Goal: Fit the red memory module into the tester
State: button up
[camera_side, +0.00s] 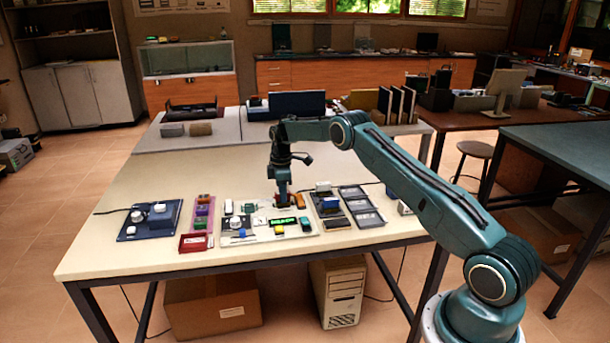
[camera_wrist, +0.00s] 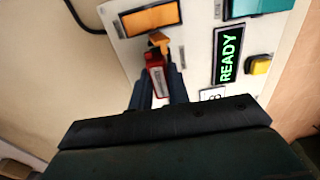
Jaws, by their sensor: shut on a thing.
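The red memory module (camera_wrist: 155,68) is between the two dark fingers of my gripper (camera_wrist: 158,84) in the wrist view, with a pale label on its face. My gripper (camera_side: 283,202) is shut on it, pointing down over the back part of the tester in the side view. The tester (camera_wrist: 197,35) is a pale panel with a green READY display (camera_wrist: 228,56), which also shows in the side view (camera_side: 284,221). An orange piece (camera_wrist: 159,41) lies right beyond the module's end. Whether the module is seated or only above the panel, I cannot tell.
The panel also bears an orange block (camera_wrist: 150,18), a teal block (camera_wrist: 248,7) and a yellow button (camera_wrist: 260,65). In the side view, grey trays (camera_side: 362,207) stand to the right and a purple rack (camera_side: 203,213) to the left.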

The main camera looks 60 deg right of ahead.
jog(key=o, duration=1.3)
jog(key=shift+r, duration=0.2)
jog(key=shift+r, duration=3.5)
jog(key=shift+r, duration=0.15)
